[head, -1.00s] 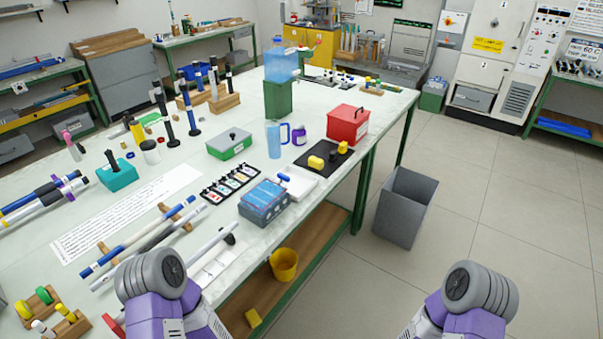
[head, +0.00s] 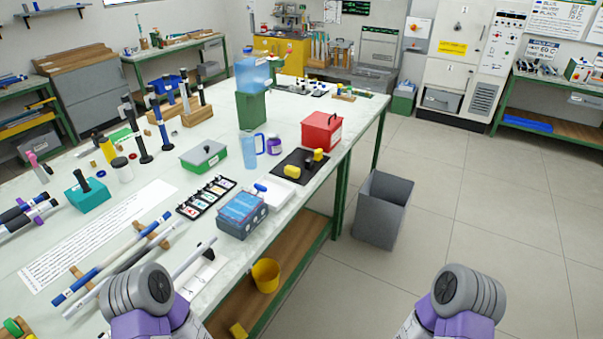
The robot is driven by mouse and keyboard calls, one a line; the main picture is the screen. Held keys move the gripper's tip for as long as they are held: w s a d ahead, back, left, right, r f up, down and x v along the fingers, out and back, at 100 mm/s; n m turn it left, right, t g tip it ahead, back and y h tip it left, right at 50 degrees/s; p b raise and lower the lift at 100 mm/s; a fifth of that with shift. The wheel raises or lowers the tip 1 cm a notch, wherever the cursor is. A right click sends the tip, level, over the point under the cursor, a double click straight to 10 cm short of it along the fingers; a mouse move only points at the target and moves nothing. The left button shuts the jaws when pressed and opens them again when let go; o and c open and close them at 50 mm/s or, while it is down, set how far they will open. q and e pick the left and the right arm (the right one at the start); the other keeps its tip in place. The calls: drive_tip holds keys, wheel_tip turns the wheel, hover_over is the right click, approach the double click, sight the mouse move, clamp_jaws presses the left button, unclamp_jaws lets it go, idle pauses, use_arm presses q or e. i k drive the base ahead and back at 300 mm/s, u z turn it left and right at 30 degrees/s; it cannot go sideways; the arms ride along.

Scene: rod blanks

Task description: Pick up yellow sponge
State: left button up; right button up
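A small yellow block (head: 238,330), which looks like a sponge, lies on the wooden lower shelf beneath the table, near the bottom edge of the head view. A yellow bucket (head: 265,275) stands just behind it on the same shelf. Another yellow, rounded piece (head: 292,171) lies on a black mat on the tabletop, beside a smaller yellow-and-dark item (head: 318,155). I cannot tell for certain which yellow piece is the sponge. Only purple and grey links of my two arms show at the bottom; both grippers are out of view.
The long white table (head: 160,157) is crowded with rods, stands and boxes. A blue box (head: 242,214) sits near its front edge, and a red box (head: 322,131) farther back. A grey bin (head: 383,209) stands on the floor right of the table. The tiled floor (head: 500,230) at right is clear.

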sight(293, 171)
drive_tip(key=z, duration=0.8)
drive_tip(key=i, duration=3.4)
drive_tip(key=u, duration=3.85)
